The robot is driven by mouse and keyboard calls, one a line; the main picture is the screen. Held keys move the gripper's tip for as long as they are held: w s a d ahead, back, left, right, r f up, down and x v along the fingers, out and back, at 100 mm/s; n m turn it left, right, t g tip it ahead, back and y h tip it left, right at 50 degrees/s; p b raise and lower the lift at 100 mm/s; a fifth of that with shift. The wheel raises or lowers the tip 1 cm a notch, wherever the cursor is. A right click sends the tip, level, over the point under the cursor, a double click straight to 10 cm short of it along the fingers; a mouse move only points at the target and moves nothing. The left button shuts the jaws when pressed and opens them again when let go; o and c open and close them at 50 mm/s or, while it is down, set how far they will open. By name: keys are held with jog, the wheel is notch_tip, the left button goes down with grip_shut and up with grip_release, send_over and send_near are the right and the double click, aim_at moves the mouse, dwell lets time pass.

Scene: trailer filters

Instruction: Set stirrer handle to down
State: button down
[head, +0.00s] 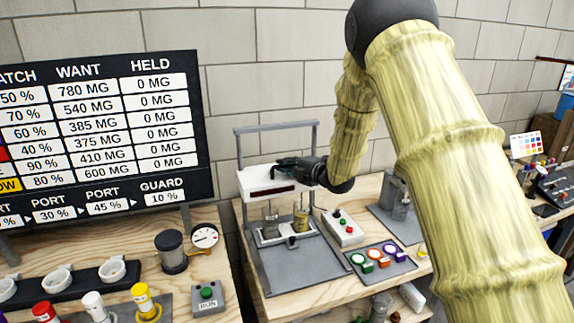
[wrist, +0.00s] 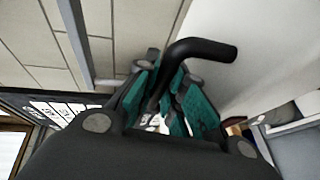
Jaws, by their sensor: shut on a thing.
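The stirrer's white head (head: 262,184) sits on a grey frame at the back of the middle bench; it also shows as a pale surface in the wrist view (wrist: 262,62). The black bent stirrer handle (wrist: 205,48) sticks out beside that surface in the wrist view. My gripper (head: 286,167) is at the top of the stirrer head, its green-padded fingers (wrist: 166,88) shut on the handle. The fingers hide part of the handle. Two small vessels, one grey (head: 269,221) and one yellowish (head: 301,218), stand below the head.
A white control box (head: 342,228) and a panel with coloured rings (head: 381,259) lie right of the stirrer. A dark cylinder (head: 170,252) and a gauge (head: 204,235) stand on the left bench, below a black board (head: 105,126). My arm covers the right middle.

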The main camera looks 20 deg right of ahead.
jog(key=shift+s+f+b, duration=0.1)
jog(key=shift+f+b, duration=0.5)
jog(key=shift+f, duration=0.65)
jog(key=c, duration=1.5)
grip_release()
jog(key=shift+f, duration=0.1)
jog(key=v, duration=1.2)
jog(key=shift+r, duration=0.2)
